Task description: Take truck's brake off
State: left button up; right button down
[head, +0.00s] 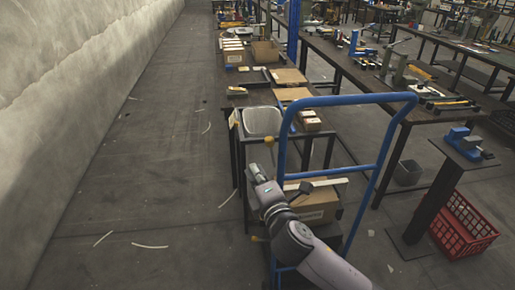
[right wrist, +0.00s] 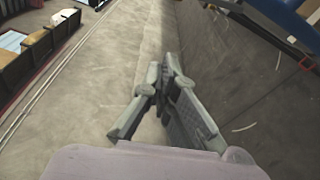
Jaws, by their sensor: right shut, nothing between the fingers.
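The truck (head: 377,97) is a trolley with a tall blue tube frame, standing in the centre right of the head view. A cardboard box (head: 318,205) shows behind its frame. No part is clearly recognisable as the brake; a small yellow knob (head: 268,140) shows by the left upright and another yellow piece (head: 257,239) lower down. My right gripper (head: 255,168) is shut and empty beside the left upright, just below the upper knob in the picture. In the right wrist view its fingers (right wrist: 170,75) are together over bare floor. My left gripper is out of view.
A long bench (head: 240,97) with boxes and a grey tray (head: 262,121) stands beyond the truck. At right are a pedestal with a blue press (head: 463,141), a red crate (head: 463,228) and a grey bin (head: 408,173).

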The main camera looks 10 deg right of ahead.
aim_at(272, 152)
jog(key=w+a+p, duration=0.2)
jog(key=w, duration=0.8)
jog(key=d, duration=0.1)
jog(key=d+p, duration=0.1)
jog(key=s+d+r, duration=0.1)
jog(key=d, duration=0.1)
jog(key=shift+d, duration=0.1)
jog(key=shift+w, duration=0.1)
jog(key=shift+d+r+m+t, duration=0.15)
jog(key=shift+d+r+m, duration=0.1)
jog(key=shift+d+m, duration=0.3)
jog(key=shift+d+r+m+t, duration=0.15)
jog(key=shift+d+r+m, duration=0.1)
jog(key=shift+d+m, duration=0.3)
jog(key=shift+a, duration=0.2)
